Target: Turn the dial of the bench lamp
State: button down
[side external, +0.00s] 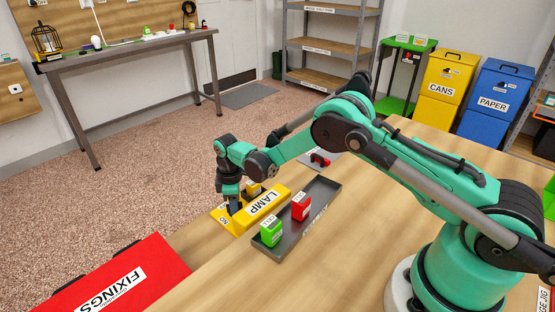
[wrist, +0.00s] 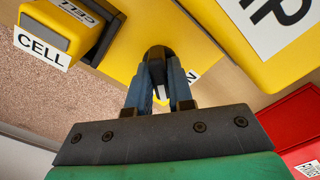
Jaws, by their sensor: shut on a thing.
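The bench lamp (side external: 248,222) is a yellow unit with a LAMP label, lying on the wooden bench; its yellow body also fills the upper part of the wrist view (wrist: 135,50). Its dark dial (wrist: 157,54) sits between my fingers, with a white mark and part of a label beside it. My gripper (side external: 235,208) points down at the near left end of the lamp. In the wrist view its two blue fingers (wrist: 158,80) are shut on the dial, one on each side. The fingers partly hide the dial, and in the side view it is hidden.
A yellow block labelled CELL (wrist: 47,28) stands in a dark holder close to my fingers. A dark tray (side external: 322,200) beside the lamp holds a green block (side external: 271,234) and a red block (side external: 301,207). A red FIXINGS box (side external: 150,270) lies at the lower left.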

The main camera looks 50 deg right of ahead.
jog(key=n, duration=0.4)
jog(key=shift+n, duration=2)
jog(key=shift+a, duration=0.1)
jog(key=c, duration=0.8)
grip_release()
jog(key=shift+r, duration=2.8)
